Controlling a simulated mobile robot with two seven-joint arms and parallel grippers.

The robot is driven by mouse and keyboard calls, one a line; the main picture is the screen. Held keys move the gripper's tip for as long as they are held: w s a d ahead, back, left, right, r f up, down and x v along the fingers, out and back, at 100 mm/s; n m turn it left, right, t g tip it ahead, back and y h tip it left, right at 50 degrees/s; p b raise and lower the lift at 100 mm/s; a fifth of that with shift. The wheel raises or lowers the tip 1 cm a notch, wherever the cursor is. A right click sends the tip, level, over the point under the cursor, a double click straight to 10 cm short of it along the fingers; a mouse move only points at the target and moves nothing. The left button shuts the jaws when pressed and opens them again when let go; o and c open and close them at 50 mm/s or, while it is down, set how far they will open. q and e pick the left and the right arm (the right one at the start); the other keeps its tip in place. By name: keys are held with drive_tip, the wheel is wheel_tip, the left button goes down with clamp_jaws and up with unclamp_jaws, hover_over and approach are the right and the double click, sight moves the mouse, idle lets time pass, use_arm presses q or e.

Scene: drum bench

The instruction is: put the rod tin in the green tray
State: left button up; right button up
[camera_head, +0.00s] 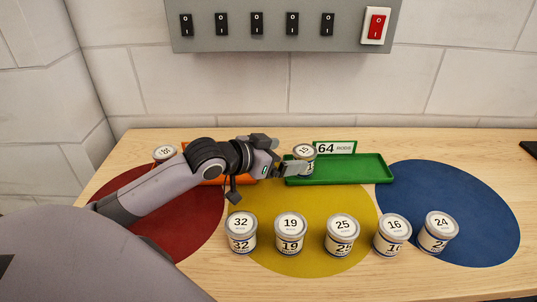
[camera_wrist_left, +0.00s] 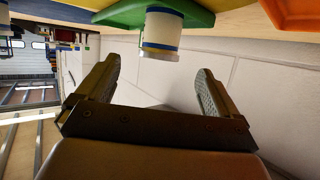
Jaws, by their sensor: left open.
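A white tin with a blue band and a grey lid (camera_head: 305,152), its number looking like 15, stands upright at the left end of the green tray (camera_head: 350,182), apparently inside it. The tray has a sign reading 64 RODS. In the left wrist view the tin (camera_wrist_left: 161,32) is against the green tray (camera_wrist_left: 115,16), beyond the fingertips. My left gripper (camera_head: 292,169) is just left of the tin; in the wrist view its fingers (camera_wrist_left: 155,75) are apart with nothing between them. The small print on the tins is not readable. My right gripper is not in view.
Several similar tins stand in a front row, among them 32 (camera_head: 241,245) and 25 (camera_head: 341,247). Another tin (camera_head: 165,153) stands at the back left. An orange tray (camera_head: 215,181) is partly behind my left arm. A switch panel (camera_head: 280,40) hangs on the wall. The blue disc (camera_head: 455,200) is mostly clear.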

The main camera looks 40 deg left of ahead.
use_arm(q)
drive_tip(key=shift+v, duration=2.25)
drive_tip(key=shift+s, duration=0.1)
